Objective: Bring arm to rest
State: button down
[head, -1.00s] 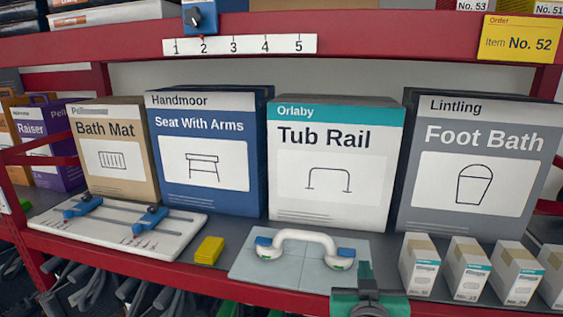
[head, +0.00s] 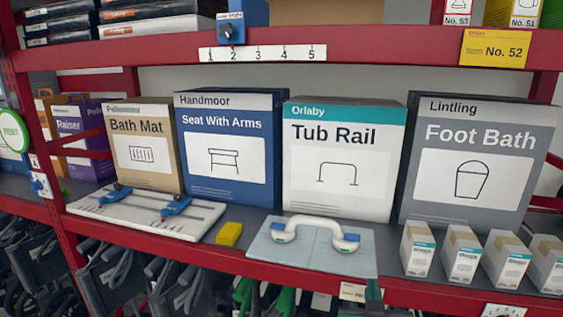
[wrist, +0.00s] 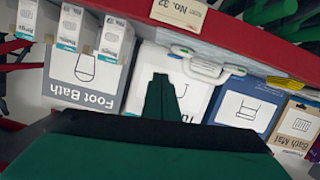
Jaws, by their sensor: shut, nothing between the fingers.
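My gripper (wrist: 162,92) shows in the wrist view as dark green fingers drawn together, with nothing between them. In that view the shelf appears upside down beyond the fingers, which overlap the Tub Rail box (wrist: 200,98). In the head view my gripper is out of sight. There the Tub Rail box (head: 340,160) stands upright on the shelf, with a white grab handle (head: 315,228) on a pale tile in front of it.
Red shelf edges (head: 230,262) run across the head view. Small white boxes (head: 462,255) stand near the front right. A yellow block (head: 229,234) and a white slider board (head: 140,215) lie at left. Dark scooters (head: 110,280) and green items fill the space below.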

jog(key=s+a+f, duration=0.3)
jog(key=s+f, duration=0.1)
jog(key=f, duration=0.4)
jog(key=s+a+f+n+y, duration=0.1)
jog(key=s+a+f, duration=0.3)
jog(key=f, duration=0.4)
jog(key=s+a+f, duration=0.3)
jog(key=s+f, duration=0.1)
jog(key=f, duration=0.4)
jog(key=s+a+f+y, duration=0.1)
jog(key=s+a, duration=0.2)
jog(key=s, duration=0.5)
jog(key=s+a+f+y, duration=0.1)
jog(key=s+a, duration=0.2)
jog(key=s, duration=0.6)
jog(key=s+a+f+y, duration=0.1)
jog(key=s+a, duration=0.2)
jog(key=s, duration=0.5)
jog(key=shift+s+a+f+n+t, duration=0.3)
jog(key=shift+a+t, duration=0.05)
jog(key=shift+t, duration=0.05)
